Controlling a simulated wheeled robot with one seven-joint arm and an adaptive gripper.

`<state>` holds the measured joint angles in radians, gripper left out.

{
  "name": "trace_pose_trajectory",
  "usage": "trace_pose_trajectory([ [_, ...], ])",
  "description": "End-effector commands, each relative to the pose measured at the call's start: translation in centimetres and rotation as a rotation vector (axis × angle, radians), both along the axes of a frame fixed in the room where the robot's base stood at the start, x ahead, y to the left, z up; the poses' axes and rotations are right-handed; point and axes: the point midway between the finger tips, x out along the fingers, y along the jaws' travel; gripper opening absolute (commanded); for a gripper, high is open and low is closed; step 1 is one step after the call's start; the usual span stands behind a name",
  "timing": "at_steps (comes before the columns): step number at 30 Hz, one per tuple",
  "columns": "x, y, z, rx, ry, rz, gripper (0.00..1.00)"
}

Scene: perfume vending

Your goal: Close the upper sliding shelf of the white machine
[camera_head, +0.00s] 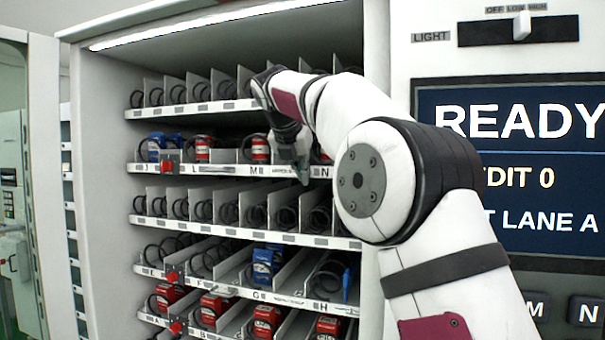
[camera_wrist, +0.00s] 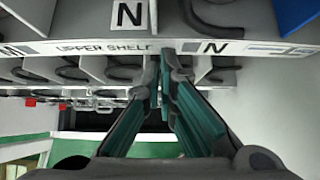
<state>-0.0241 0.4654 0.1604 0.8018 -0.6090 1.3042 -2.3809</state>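The white vending machine (camera_head: 97,130) fills the left and middle of the head view. Its upper shelf (camera_head: 225,170), with a white front strip lettered L, M and N, is second from the top. Its front, marked "UPPER SHELF", runs across the top of the wrist view (camera_wrist: 105,48). How far it stands out is hard to tell. My gripper (camera_head: 301,165) is at the strip's right part, near N. In the wrist view its teal fingers (camera_wrist: 161,75) point at this front, tips narrowly apart, nothing visible between them. Whether they touch the strip is unclear.
Another shelf (camera_head: 190,109) with coils is above, and several more are below, some holding red and blue boxes (camera_head: 267,262). A control panel with a READY screen (camera_head: 525,130) and a light slider (camera_head: 522,27) stands to the right of my arm.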

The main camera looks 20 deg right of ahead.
Motion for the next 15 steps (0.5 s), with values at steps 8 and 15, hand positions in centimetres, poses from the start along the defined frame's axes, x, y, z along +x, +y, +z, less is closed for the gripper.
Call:
trace_pose_trajectory([
  [8,0.26,-0.38,0.25,-0.007,-0.012,-0.001,0.00],
  [15,-0.62,0.40,0.47,-0.008,-0.010,-0.001,0.00],
])
